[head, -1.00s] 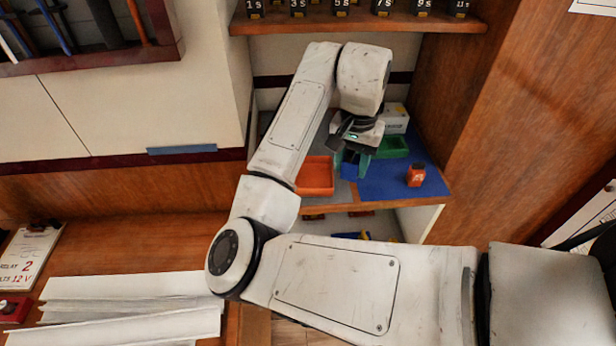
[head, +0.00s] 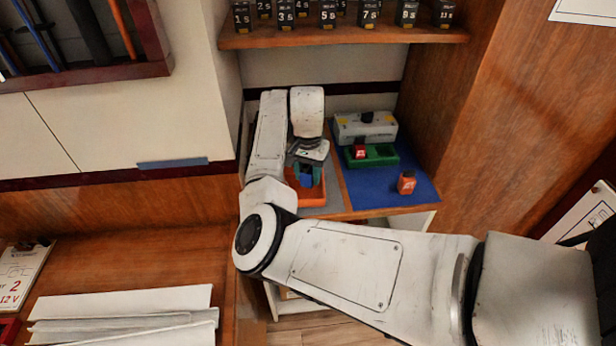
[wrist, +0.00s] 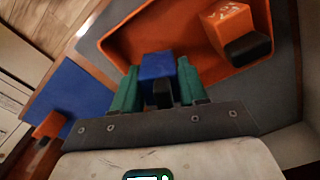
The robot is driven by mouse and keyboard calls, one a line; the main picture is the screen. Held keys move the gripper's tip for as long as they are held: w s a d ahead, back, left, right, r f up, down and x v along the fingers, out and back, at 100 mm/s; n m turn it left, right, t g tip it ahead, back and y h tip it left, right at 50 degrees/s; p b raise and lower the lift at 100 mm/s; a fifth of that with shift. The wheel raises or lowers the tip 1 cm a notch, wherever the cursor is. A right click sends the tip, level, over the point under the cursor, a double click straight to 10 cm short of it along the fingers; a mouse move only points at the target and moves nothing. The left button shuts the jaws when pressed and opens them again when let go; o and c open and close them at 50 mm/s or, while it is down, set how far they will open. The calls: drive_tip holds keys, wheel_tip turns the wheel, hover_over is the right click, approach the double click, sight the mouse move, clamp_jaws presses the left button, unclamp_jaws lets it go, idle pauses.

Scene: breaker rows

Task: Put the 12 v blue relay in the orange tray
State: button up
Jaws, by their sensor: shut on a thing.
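The blue relay (wrist: 157,66) is a small block with a black part, held between the green fingers of my gripper (wrist: 158,92) in the wrist view. In the head view the blue relay (head: 306,180) and my gripper (head: 307,172) are over the orange tray (head: 312,202). The orange tray (wrist: 125,38) lies below the relay in the wrist view. I cannot tell whether the relay touches its floor. An orange relay (wrist: 228,28) with a black part lies in the tray. The relay's voltage marking is not readable.
A green tray (head: 381,158) holding a red block (head: 359,152) sits on the blue mat (head: 375,190). An orange block (head: 406,183) stands on the mat at right. A grey-white box (head: 365,127) is behind. A shelf (head: 345,36) with black breakers hangs above.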

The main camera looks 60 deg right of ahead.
drive_tip(key=shift+f, duration=0.95)
drive_tip(key=shift+f, duration=0.1)
drive_tip(key=o, duration=0.8)
wheel_tip(320, 180, up, 12)
drive_tip(key=shift+r+b, duration=0.15)
drive_tip(key=shift+b, duration=0.6)
